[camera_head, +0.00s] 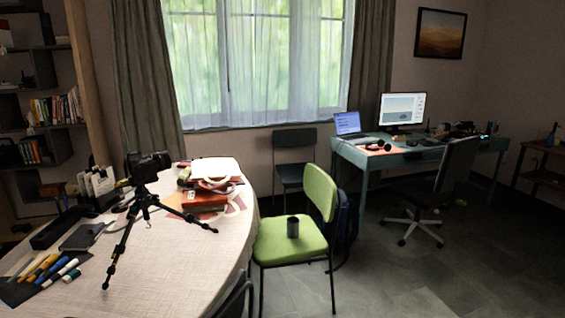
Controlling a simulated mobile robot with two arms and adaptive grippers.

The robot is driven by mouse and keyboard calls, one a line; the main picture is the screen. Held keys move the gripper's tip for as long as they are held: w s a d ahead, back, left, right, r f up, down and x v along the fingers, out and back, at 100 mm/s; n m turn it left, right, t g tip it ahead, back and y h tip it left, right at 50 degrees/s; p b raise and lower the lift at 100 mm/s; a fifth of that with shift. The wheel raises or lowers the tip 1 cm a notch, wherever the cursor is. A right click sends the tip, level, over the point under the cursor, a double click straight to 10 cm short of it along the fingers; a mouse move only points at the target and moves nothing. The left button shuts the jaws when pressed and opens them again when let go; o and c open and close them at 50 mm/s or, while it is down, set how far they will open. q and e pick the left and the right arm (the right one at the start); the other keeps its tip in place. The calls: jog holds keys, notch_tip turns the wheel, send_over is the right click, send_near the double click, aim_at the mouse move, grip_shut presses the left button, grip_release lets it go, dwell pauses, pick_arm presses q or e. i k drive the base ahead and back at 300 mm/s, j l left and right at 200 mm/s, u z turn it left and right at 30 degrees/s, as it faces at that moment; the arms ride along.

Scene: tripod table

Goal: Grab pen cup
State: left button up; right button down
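A dark grey cylindrical cup (293,227), which looks like the pen cup, stands upright on the seat of the green chair (275,246). It looks empty, though its inside is too small to tell for sure. Neither of my grippers shows in the head view.
A round-ended table (170,270) on the left holds a camera on a tripod (146,205), several markers (50,268) and a stack of books (205,200). A dark curved frame (238,296) stands at the table's near edge. Floor right of the green chair (390,275) is clear.

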aim_at(292, 221)
jog(key=i+l+u, duration=0.4)
jog(key=i+l, duration=0.35)
jog(key=i, duration=0.15)
